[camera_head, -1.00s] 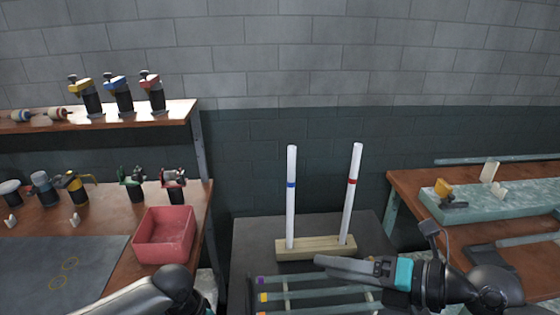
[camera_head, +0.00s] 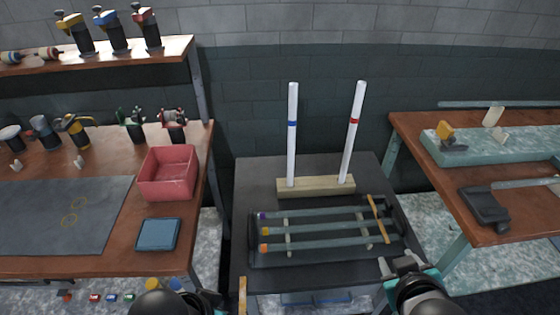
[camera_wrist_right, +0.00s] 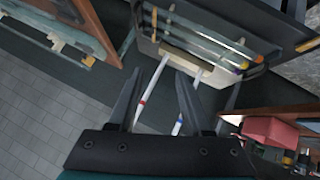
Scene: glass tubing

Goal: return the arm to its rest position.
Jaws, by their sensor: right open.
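My right gripper (camera_head: 404,266) is at the lower right of the head view, in front of the dark table's right front corner. In the right wrist view its two fingers (camera_wrist_right: 160,85) stand apart, with nothing held between them. Two white tubes, one with a blue band (camera_head: 292,135) and one with a red band (camera_head: 353,135), stand in a wooden block (camera_head: 316,186). The red-banded tube leans slightly right. Part of my left arm shows at the lower left edge; its gripper is not visible.
Several glass tubes with coloured ends lie on a rack (camera_head: 325,252) on the dark table. A red bin (camera_head: 167,175) and a blue pad (camera_head: 158,234) are on the left bench. The right bench (camera_head: 430,135) holds a pale teal slab (camera_head: 480,148).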

